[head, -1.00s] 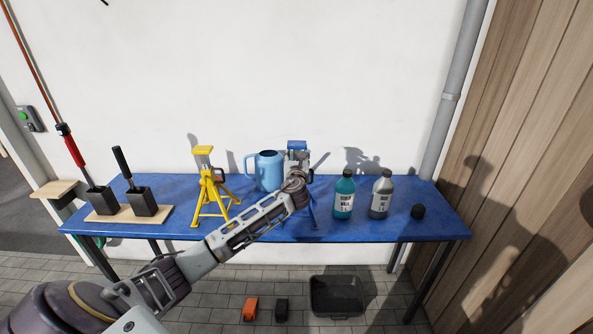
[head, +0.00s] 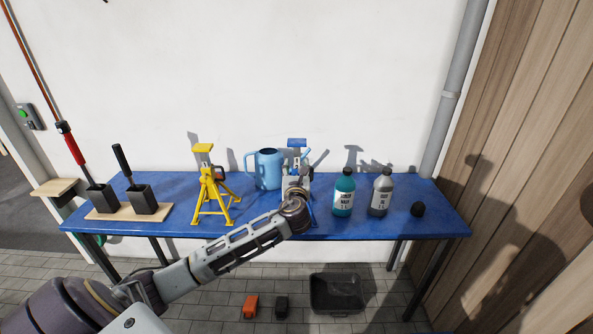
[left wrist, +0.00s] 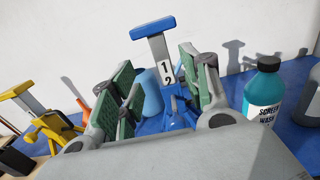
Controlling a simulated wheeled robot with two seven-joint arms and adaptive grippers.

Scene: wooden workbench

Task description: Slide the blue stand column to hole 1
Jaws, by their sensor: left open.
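The blue stand column (head: 297,143) rises from its stand at the back of the blue bench, with its flat blue top above my gripper. The stand's blue legs (left wrist: 180,112) are partly hidden by the gripper. The right gripper is not in view.
A yellow stand (head: 210,190) and a light blue jug (head: 266,168) are left of the blue stand. A teal bottle (head: 344,195) and a grey bottle (head: 381,195) stand close on the right.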

